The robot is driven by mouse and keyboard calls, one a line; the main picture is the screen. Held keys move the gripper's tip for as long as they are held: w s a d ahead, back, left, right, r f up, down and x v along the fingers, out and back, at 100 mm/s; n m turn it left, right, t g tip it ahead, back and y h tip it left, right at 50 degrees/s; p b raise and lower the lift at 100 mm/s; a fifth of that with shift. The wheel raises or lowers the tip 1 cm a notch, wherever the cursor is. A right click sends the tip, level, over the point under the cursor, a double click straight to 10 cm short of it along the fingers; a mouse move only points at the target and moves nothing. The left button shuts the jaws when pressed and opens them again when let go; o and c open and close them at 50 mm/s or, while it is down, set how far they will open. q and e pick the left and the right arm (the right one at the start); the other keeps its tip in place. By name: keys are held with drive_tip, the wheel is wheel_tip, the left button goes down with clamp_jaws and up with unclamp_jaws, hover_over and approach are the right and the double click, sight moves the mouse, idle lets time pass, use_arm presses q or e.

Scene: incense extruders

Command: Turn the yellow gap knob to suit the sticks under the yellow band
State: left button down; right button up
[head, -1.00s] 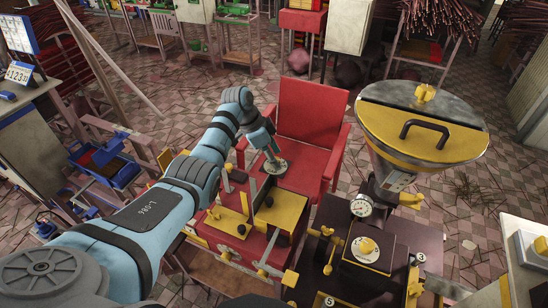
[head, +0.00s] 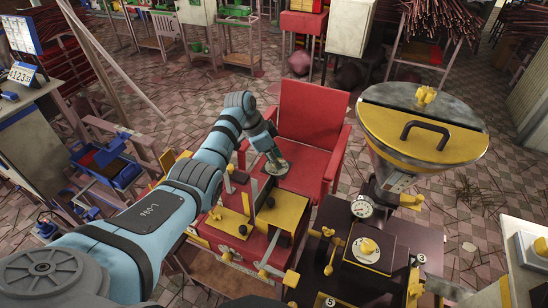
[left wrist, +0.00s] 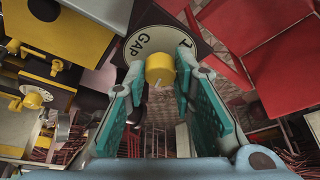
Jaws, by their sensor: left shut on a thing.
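The yellow gap knob (left wrist: 160,70) stands on a round white dial marked GAP (left wrist: 153,42), with part of a "1" at the dial's right. My left gripper (left wrist: 161,76) has its teal fingers on both sides of the knob and is shut on it. In the head view my left gripper (head: 268,148) reaches down to the dial (head: 276,166) at the back of the red and yellow machine (head: 240,238). The knob is hidden there by the gripper. I cannot make out a yellow band on any sticks. My right gripper is not in view.
A red chair (head: 308,125) stands just behind the dial. A dark machine (head: 385,240) with a yellow-lidded hopper (head: 422,125) and another yellow knob (head: 368,246) stands to the right. Stick bundles (head: 432,17) lie on a rack at the back.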

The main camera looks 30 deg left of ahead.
use_arm(q)
drive_tip(key=shift+s+d+n+p, duration=0.15)
drive_tip(key=shift+n+p, duration=0.4)
drive_tip(key=shift+n, duration=0.35)
drive_tip(key=shift+n+t+y, duration=0.4)
drive_tip(key=shift+n, duration=0.4)
drive_tip(key=n+y, duration=0.1)
drive_tip(key=n, duration=0.3)
drive_tip(key=shift+d+t+y, duration=0.15)
drive_tip(key=shift+t+y, duration=0.25)
drive_tip(key=n+y, duration=0.1)
drive_tip(key=n, duration=0.4)
drive_tip(key=shift+d+y, duration=0.1)
drive_tip(key=shift+y, duration=0.3)
drive_tip(key=n, duration=0.2)
drive_tip(key=n+y, duration=0.1)
drive_tip(key=n, duration=0.1)
drive_tip(key=shift+d+g+y, duration=0.1)
drive_tip(key=shift+g+y, duration=0.2)
drive_tip(key=shift+g, duration=0.1)
drive_tip(key=n, duration=0.3)
drive_tip(key=n+g+y, duration=0.1)
drive_tip(key=shift+w+n, duration=0.25)
drive_tip(key=shift+n, duration=0.05)
drive_tip(key=c, duration=1.3)
unclamp_jaws()
drive_tip(key=shift+c, duration=0.2)
